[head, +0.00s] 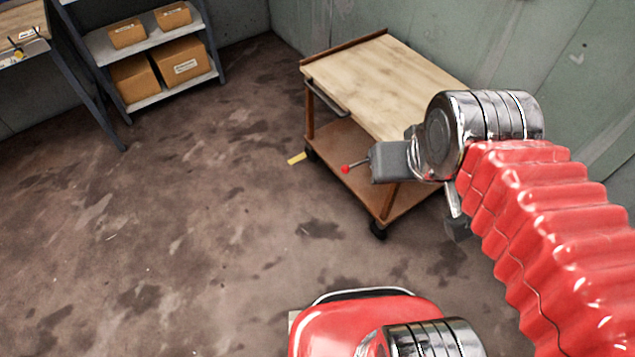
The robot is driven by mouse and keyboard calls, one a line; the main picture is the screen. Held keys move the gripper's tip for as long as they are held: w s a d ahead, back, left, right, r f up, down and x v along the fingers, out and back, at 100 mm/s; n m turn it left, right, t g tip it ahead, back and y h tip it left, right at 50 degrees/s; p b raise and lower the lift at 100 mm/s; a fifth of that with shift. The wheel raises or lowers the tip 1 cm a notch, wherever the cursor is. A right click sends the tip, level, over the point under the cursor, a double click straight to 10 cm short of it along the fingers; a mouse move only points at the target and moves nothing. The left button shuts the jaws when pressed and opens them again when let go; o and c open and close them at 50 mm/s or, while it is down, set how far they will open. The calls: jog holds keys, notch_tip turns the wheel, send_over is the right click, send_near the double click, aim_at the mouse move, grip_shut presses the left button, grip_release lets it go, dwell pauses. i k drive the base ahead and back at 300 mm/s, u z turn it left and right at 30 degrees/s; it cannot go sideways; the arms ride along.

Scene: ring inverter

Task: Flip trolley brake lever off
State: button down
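The trolley (362,75) stands near the back wall, with a pale wooden top, a brown lower shelf and black casters. A small yellow piece (297,158) shows beside the left caster. My arm's chrome wrist overlaps the trolley's right side.
A metal shelf unit (100,45) with several cardboard boxes stands at the back left. A workbench edge (22,48) shows at the far left. The stained floor (190,220) left of the trolley is clear. Grey-green wall panels close off the back and right.

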aim_at(345, 169)
jog(key=u, duration=1.75)
jog(key=i, duration=1)
jog(key=u, duration=0.05)
